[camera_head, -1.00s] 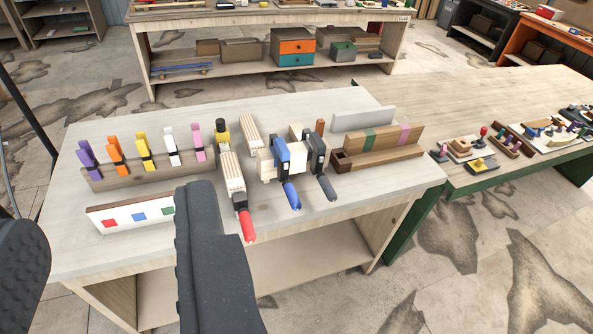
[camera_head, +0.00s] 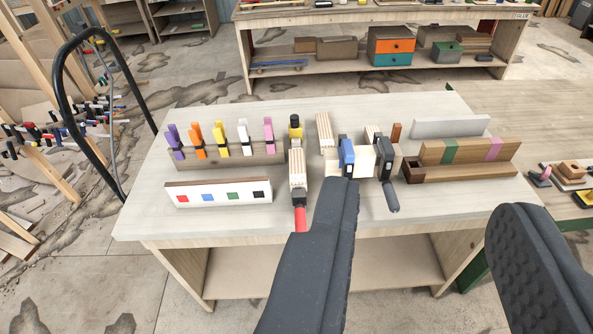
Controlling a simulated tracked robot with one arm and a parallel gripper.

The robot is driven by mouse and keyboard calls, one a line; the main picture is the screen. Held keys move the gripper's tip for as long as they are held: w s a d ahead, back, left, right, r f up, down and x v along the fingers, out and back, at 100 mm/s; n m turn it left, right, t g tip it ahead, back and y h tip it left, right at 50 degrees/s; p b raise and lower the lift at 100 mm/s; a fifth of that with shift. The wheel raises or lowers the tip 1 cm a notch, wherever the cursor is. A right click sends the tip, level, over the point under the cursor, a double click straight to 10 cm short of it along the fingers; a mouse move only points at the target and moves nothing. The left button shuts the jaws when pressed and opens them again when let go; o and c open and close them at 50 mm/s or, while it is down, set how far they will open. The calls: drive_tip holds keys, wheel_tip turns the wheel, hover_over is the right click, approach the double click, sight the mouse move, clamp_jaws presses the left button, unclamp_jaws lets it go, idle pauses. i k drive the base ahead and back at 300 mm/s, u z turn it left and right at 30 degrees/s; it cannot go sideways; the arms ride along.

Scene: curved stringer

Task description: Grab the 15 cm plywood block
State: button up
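Several pale layered plywood blocks stand on the near workbench (camera_head: 225,220). One plywood block (camera_head: 297,168) is near the middle with a red-handled clamp (camera_head: 299,200) on it. Another plywood block (camera_head: 324,133) lies behind it to the right. A pale block (camera_head: 363,160) sits between a blue clamp (camera_head: 347,157) and a black clamp (camera_head: 384,158). I cannot tell which block is 15 cm long. My gripper (camera_head: 428,200) is open and empty, with two dark padded fingers wide apart. The left finger covers part of the blue clamp's handle and the bench's front edge.
Colored clamps stand in a wooden rack (camera_head: 240,160) behind a white strip with colored squares (camera_head: 218,194). A grey block (camera_head: 450,128) and a striped wooden piece (camera_head: 465,152) are at the right. A black hoop (camera_head: 62,75) rises left of the bench.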

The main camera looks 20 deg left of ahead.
sight(298, 177)
drive_tip(key=z, duration=0.1)
drive_tip(key=i, duration=1)
drive_tip(key=u, duration=0.1)
